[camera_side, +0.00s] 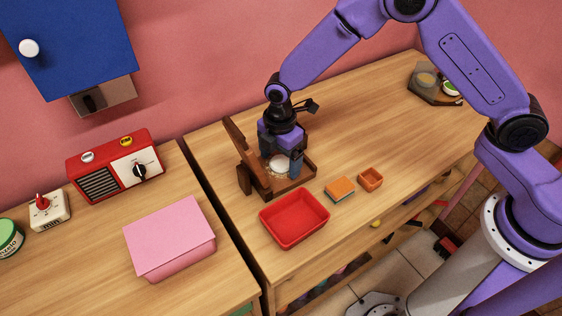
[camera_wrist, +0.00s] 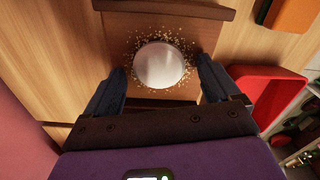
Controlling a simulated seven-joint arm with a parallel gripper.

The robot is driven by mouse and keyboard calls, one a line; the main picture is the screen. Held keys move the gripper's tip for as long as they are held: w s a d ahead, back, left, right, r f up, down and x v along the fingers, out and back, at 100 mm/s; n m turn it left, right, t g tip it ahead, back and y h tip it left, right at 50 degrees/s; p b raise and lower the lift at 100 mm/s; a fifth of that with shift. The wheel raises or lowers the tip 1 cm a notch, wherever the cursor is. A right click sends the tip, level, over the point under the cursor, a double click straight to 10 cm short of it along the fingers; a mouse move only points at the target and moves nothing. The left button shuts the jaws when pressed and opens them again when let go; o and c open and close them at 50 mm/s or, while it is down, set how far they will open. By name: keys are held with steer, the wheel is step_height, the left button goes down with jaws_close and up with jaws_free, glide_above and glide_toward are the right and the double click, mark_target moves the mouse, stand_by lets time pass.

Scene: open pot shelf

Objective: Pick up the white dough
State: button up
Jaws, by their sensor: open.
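In the side view the dough (camera_side: 279,163) shows partly behind my gripper's finger. The wooden box (camera_side: 299,185) has its lid raised on the left. My gripper (camera_side: 283,164) points down into the box, and its fingers stand on either side of the dough. In the wrist view my gripper (camera_wrist: 162,84) is open, with a finger to the left and right of the dough and gaps between.
A pink box (camera_side: 170,239) and red radio (camera_side: 115,166) stand on the left counter.

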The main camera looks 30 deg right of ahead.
steer(key=c, duration=1.1)
steer(key=shift+c, duration=0.2)
